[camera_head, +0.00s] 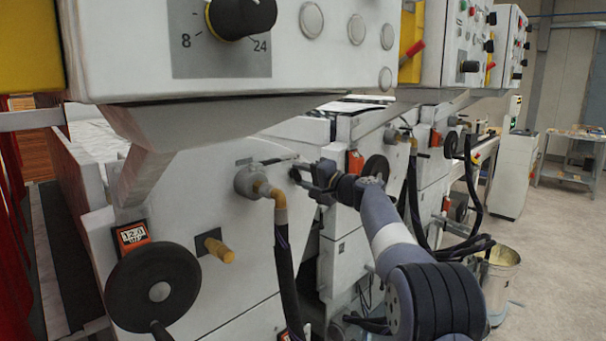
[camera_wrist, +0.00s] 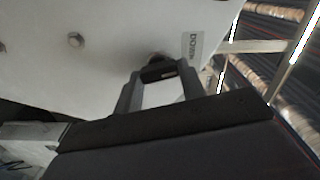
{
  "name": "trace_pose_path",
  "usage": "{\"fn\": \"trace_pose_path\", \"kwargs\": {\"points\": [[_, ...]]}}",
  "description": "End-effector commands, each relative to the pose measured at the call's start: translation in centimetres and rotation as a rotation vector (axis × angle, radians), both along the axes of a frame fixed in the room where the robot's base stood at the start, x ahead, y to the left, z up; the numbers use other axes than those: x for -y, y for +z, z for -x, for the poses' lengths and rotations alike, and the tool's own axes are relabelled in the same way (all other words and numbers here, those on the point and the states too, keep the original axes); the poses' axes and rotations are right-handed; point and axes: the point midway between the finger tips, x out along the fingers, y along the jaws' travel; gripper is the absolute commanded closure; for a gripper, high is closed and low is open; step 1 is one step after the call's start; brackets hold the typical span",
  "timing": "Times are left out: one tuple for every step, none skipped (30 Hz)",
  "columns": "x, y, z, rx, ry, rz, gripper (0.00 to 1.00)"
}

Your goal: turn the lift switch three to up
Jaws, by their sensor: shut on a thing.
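My gripper (camera_head: 308,176) is at the white side panel of a roller coater in the head view. In the wrist view its two fingers (camera_wrist: 158,76) are closed around a small dark switch knob (camera_wrist: 154,59) on the white panel. The fingers cover most of the knob, so its exact angle cannot be told. A label (camera_wrist: 192,46) next to the knob reads DOWN, seen sideways. An UP label is not visible. In the head view the arm reaches in from the lower right and the knob is mostly hidden behind the gripper.
A grey pipe fitting with a yellow elbow (camera_head: 266,187) and black hose stands just left of my gripper. A black handwheel (camera_head: 376,169) is close on the right. A larger handwheel (camera_head: 152,287) is at lower left. A bucket (camera_head: 500,284) stands on the open floor at right.

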Motion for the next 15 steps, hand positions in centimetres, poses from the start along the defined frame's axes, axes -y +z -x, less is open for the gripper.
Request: {"fn": "trace_pose_path", "kwargs": {"points": [[0.02,0.05,-0.02,-0.035,0.000,-0.030,0.85],[0.02,0.05,-0.02,-0.055,0.000,-0.050,0.85],[0.02,0.05,-0.02,-0.082,0.000,-0.077,0.85],[0.02,0.05,-0.02,-0.102,0.001,-0.098,0.85],[0.02,0.04,-0.02,-0.123,0.000,-0.119,0.85],[0.03,0.02,-0.03,-0.150,0.000,-0.146,0.85],[0.02,0.00,-0.02,-0.171,-0.001,-0.166,0.85],[0.03,-0.02,-0.03,-0.190,0.000,-0.184,0.85],[0.02,-0.02,-0.02,-0.217,0.000,-0.211,0.85],[0.02,-0.02,-0.02,-0.237,-0.001,-0.231,0.85],[0.02,-0.02,-0.02,-0.256,-0.001,-0.250,0.85],[0.01,-0.05,-0.02,-0.282,-0.001,-0.276,0.85],[0.02,-0.07,-0.02,-0.301,-0.001,-0.295,0.85],[0.02,-0.10,-0.02,-0.319,-0.001,-0.313,0.85],[0.01,-0.12,-0.01,-0.342,-0.001,-0.335,0.85]]}}
